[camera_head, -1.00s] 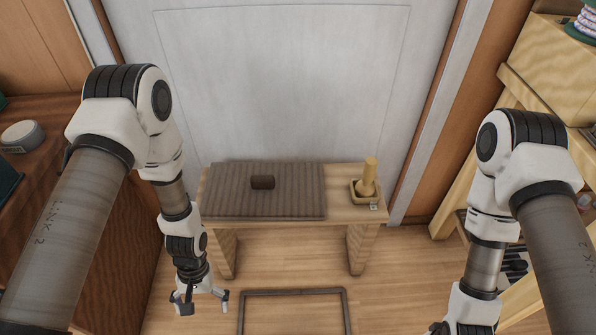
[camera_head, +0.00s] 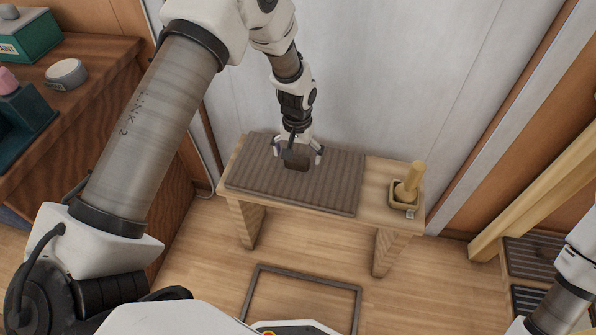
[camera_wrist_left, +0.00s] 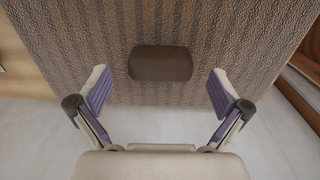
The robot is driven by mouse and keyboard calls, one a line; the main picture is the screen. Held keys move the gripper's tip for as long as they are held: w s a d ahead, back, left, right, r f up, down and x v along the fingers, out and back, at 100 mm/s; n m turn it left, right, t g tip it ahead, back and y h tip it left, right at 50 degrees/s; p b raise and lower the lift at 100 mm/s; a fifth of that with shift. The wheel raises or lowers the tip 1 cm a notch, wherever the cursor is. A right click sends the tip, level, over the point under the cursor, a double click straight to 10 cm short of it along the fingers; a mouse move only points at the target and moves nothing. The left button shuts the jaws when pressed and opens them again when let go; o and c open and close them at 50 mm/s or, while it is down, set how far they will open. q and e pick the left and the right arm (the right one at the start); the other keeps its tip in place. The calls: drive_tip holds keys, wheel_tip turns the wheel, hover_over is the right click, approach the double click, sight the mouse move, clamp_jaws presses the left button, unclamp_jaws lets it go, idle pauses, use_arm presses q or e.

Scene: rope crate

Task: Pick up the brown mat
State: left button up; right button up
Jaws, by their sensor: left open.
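The brown ribbed mat (camera_head: 330,187) lies flat on a small wooden bench (camera_head: 375,192). It fills much of the left wrist view (camera_wrist_left: 60,60). A dark brown block-like piece (camera_head: 297,164) sits on the mat; it shows whole in the left wrist view (camera_wrist_left: 160,63). My left gripper (camera_head: 300,154) is above the mat at this piece. In the left wrist view the open fingers (camera_wrist_left: 160,90) stand apart on either side of the piece, with nothing between the pads. My right gripper is out of view; only part of that arm shows at the lower right.
A yellow pestle in a square mortar (camera_head: 404,193) stands on the bench's right end. A dark rectangular frame outline (camera_head: 305,276) lies on the floor in front. The wall is close behind the bench.

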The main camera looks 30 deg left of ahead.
use_arm(q)
wheel_tip(320, 180, down, 2)
drive_tip(key=shift+f, duration=0.1)
drive_tip(key=shift+c, duration=1.1)
drive_tip(key=c, duration=1.2)
drive_tip(key=shift+r, duration=0.2)
drive_tip(key=shift+c, duration=0.2)
